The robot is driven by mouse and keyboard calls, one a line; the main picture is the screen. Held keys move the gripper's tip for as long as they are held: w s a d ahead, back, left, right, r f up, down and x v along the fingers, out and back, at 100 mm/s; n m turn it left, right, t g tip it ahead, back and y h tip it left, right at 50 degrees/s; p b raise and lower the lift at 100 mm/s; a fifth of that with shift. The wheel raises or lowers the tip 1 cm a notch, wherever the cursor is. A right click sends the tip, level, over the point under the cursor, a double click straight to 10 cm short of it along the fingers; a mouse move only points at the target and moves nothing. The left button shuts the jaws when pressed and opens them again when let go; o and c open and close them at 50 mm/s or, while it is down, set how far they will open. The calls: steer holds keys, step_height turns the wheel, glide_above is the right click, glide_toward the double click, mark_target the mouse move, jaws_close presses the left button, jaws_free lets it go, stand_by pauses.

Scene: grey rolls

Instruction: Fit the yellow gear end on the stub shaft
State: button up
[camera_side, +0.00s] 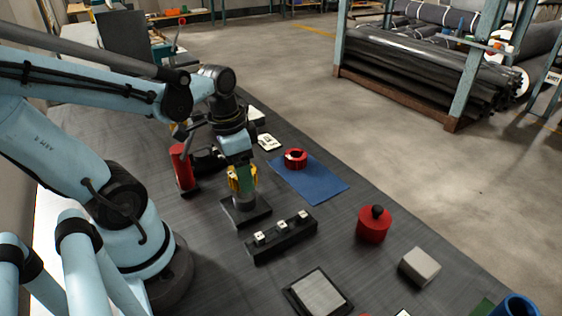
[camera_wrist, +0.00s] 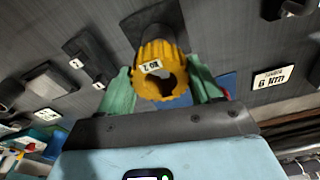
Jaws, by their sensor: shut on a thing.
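The yellow gear end (camera_side: 232,184) is a ribbed ring, held low over a dark block (camera_side: 258,216) on the bench. In the wrist view the gear end (camera_wrist: 150,55) shows a round hole and a white label. My gripper (camera_side: 242,182) is shut on it, with one green finger on each side; the fingers also show in the wrist view (camera_wrist: 162,88). The dark block shows behind the gear in the wrist view (camera_wrist: 140,18). Whether the gear touches or surrounds anything on the block, I cannot tell.
A black bar with several white tags (camera_side: 281,239) lies just in front. A blue mat (camera_side: 325,184) with a red ring (camera_side: 295,157) lies to the right. A red knobbed cylinder (camera_side: 372,228), grey block (camera_side: 419,267) and framed plate (camera_side: 318,291) stand nearer. A red cylinder (camera_side: 182,168) stands left.

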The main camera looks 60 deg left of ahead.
mark_target(233, 172)
steer(key=shift+f, duration=0.9)
steer(key=shift+f, duration=0.35)
steer(key=shift+f, duration=0.45)
steer(key=o, duration=1.4)
steer(key=shift+s+a+r, duration=0.1)
steer(key=shift+s+r, duration=0.15)
steer(key=shift+r, duration=1.75)
steer(key=shift+s+d+r, duration=0.1)
steer(key=shift+s+r, duration=0.15)
steer(key=shift+r, duration=1.75)
steer(key=shift+s+a+r, duration=0.1)
steer(key=shift+s+r, duration=0.15)
steer(key=shift+r, duration=1.75)
